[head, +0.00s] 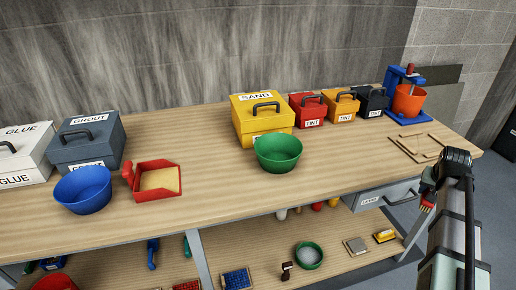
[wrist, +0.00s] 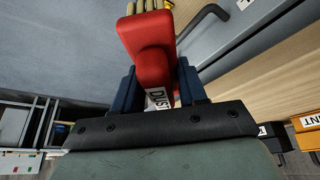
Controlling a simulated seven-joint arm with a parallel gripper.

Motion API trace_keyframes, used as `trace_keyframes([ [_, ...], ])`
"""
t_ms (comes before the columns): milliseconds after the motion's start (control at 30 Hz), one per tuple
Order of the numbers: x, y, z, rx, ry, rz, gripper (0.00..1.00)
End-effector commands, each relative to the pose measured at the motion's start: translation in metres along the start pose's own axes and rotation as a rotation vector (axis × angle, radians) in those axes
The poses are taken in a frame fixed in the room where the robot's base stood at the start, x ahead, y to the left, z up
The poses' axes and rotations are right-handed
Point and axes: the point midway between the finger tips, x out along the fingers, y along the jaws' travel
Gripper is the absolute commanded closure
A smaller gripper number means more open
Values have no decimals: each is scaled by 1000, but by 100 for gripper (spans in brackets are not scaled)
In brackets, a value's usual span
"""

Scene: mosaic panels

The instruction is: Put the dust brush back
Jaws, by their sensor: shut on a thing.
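The dust brush (wrist: 150,45) is red with pale bristles at its far end and a white label partly reading "DUST". My gripper (wrist: 160,88) is shut on it, with a dark blue finger on each side. In the head view the brush (head: 427,203) shows small, below the bench's right end, beside the drawer (head: 385,196) labelled LEVEL. My gripper there is mostly hidden by my arm. In the wrist view a dark drawer handle (wrist: 205,28) is close to the right of the brush.
The bench top (head: 330,180) holds labelled boxes, a blue bowl (head: 83,188), a green bowl (head: 278,153), a red scoop (head: 156,180) and thin wooden frames (head: 417,147) near the right end. The lower shelf (head: 335,262) holds several small items.

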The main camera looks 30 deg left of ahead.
Motion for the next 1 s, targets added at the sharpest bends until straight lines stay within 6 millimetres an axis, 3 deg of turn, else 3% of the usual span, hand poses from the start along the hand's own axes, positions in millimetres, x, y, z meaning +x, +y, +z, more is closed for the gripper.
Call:
trace_keyframes([
  [33,-7,3,-29,11,4,5,100],
  [200,-34,4,-86,38,2,16,100],
  [367,-53,-31,-124,30,1,13,100],
  [567,-67,-104,-147,-12,1,-6,100],
  [700,-77,-162,-160,-46,1,-20,100],
  [1000,-108,-290,-174,-118,3,-52,100],
])
